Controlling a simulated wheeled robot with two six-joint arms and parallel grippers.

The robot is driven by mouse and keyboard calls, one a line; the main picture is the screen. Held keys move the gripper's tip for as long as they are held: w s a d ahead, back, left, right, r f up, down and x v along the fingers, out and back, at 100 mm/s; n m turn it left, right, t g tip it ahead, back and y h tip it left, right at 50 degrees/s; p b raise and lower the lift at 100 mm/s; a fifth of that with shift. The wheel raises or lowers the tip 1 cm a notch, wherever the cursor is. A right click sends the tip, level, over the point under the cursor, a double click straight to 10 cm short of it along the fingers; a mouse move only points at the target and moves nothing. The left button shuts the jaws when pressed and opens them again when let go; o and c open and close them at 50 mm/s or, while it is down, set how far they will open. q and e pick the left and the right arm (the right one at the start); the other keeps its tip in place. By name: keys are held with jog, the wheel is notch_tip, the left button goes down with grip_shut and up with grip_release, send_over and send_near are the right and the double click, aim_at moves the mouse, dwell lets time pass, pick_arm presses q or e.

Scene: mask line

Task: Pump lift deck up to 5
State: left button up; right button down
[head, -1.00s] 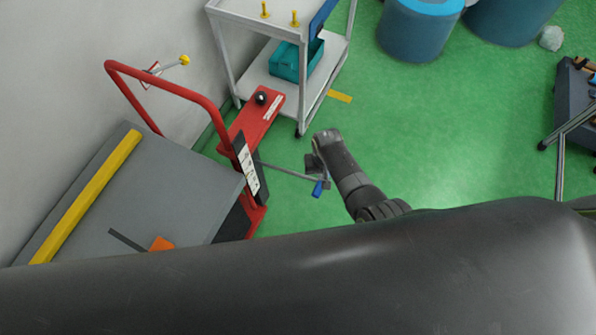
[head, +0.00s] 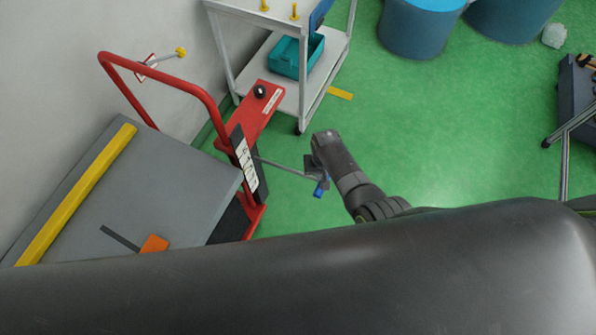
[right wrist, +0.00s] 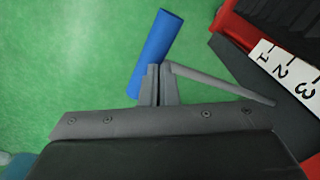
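The lift cart's grey deck (head: 165,185) is at lower left in the head view, with a yellow strip and an orange block on it. A white number scale (head: 247,163) stands at its near right end; the right wrist view shows 1, 2 and 3 on the scale (right wrist: 284,68). No pointer reading can be made out. A thin grey pump lever (head: 282,166) runs right from the cart to a blue grip (right wrist: 160,42). My left gripper is out of view.
A red push handle (head: 165,84) rises from the cart beside the wall. A white trolley (head: 300,75) with a teal bin (head: 297,60) stands behind. Blue drums (head: 415,35) are at the back.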

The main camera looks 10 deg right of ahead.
notch_tip(320, 180, down, 11)
jog(key=b, duration=0.9)
jog(key=shift+w+a+r, duration=0.15)
jog(key=shift+a, duration=0.15)
dwell(0.3)
jog(key=r+p, duration=0.4)
jog(key=p, duration=0.1)
jog(key=r+p, duration=0.5)
jog(key=d+r+p, duration=0.1)
jog(key=r+p, duration=0.4)
jog(key=shift+s+r, duration=0.25)
jog(key=shift+f, duration=0.1)
jog(key=shift+a+f, duration=0.1)
notch_tip(320, 180, down, 14)
jog(key=b, duration=1.3)
jog(key=shift+w+a+b, duration=0.25)
jog(key=shift+a+b, duration=0.15)
